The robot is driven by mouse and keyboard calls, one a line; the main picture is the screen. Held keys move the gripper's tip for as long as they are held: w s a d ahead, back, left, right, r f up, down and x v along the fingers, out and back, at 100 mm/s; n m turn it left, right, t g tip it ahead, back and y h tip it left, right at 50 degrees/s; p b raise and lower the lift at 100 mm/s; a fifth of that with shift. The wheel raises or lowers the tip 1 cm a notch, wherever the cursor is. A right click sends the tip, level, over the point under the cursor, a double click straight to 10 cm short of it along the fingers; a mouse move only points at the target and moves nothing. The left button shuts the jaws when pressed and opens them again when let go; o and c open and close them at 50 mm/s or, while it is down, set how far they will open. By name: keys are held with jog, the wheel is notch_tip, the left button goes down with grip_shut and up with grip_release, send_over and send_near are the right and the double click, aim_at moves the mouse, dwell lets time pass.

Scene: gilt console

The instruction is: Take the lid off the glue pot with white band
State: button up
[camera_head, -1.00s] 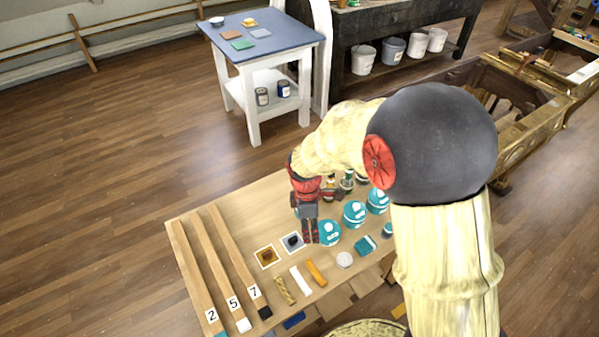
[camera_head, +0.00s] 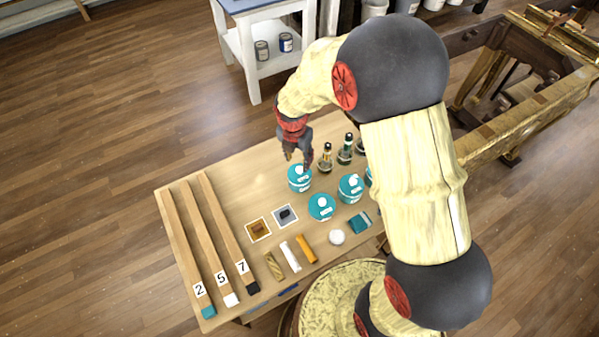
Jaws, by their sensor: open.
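Several teal pots with teal lids and pale round knobs stand on the wooden table: a back-left pot (camera_head: 299,180), a front pot (camera_head: 321,209), a right pot (camera_head: 350,190), and one mostly hidden behind my arm. Pale marks show on their sides, but I cannot tell for sure which has the white band. All the lids that I see are on. My gripper (camera_head: 298,161) is open and empty, pointing down just above or behind the back-left pot's lid. I cannot tell whether a fingertip touches its knob.
Small bottles (camera_head: 325,158) stand close right of my gripper. Numbered wooden strips (camera_head: 205,240) lie at the table's left. Two sample tiles (camera_head: 258,229), coloured sticks (camera_head: 290,256), a white ball (camera_head: 337,237) and a teal block (camera_head: 360,223) lie in front. The table's back left is clear.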

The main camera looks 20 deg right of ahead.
aim_at(299, 169)
jog(key=f+b, duration=0.1)
jog(key=f, duration=0.1)
jog(key=f+b, duration=0.1)
jog(key=f, duration=0.1)
jog(key=w+f+b, duration=0.1)
jog(key=f, duration=0.1)
jog(key=shift+d+f, duration=0.4)
jog(key=shift+r, duration=0.1)
jog(key=shift+c, duration=0.6)
grip_shut()
jog(key=shift+r, duration=0.1)
